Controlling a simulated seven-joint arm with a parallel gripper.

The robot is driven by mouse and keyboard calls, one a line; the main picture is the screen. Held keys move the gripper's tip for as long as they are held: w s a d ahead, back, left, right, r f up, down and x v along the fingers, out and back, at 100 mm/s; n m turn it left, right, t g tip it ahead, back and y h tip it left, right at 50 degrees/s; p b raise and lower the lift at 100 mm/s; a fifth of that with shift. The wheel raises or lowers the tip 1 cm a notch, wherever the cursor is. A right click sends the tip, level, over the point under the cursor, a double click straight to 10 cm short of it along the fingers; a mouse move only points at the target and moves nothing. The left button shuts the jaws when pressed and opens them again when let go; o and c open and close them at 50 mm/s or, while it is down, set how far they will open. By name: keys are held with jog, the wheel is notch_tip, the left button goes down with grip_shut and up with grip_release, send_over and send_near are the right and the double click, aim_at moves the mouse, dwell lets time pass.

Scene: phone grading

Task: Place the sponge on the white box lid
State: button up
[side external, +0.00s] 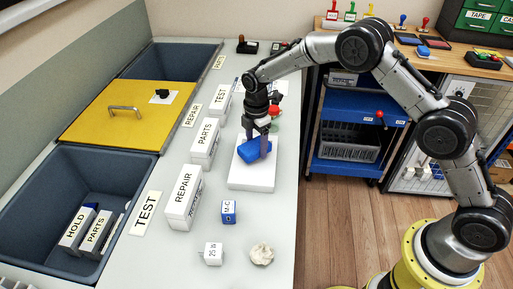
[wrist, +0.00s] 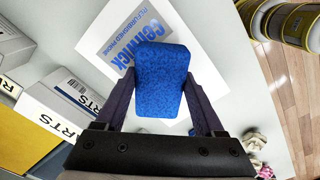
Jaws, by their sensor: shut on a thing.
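The blue sponge (side external: 250,152) is between the fingers of my gripper (side external: 262,148), which is shut on it. In the side view it is over the white box lid (side external: 252,180), low and close to its top. I cannot tell whether it touches the lid. In the wrist view the sponge (wrist: 162,80) fills the space between the two dark fingers (wrist: 162,92). The printed white lid (wrist: 128,30) shows behind it, partly hidden by the sponge and fingers.
White boxes marked REPAIR (side external: 184,197), PARTS (side external: 205,140) and TEST (side external: 220,98) stand left of the lid. A blue-and-white cube (side external: 229,211), a 25 W cube (side external: 212,253) and a crumpled pale lump (side external: 262,254) lie in front. Sunken bins (side external: 60,165) are at left.

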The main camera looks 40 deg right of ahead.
aim_at(257, 144)
jog(key=shift+f, duration=0.8)
jog(key=shift+f, duration=0.2)
jog(key=o, duration=1.3)
jog(key=shift+r, duration=0.1)
notch_tip(257, 144, up, 12)
jog(key=shift+r, duration=0.15)
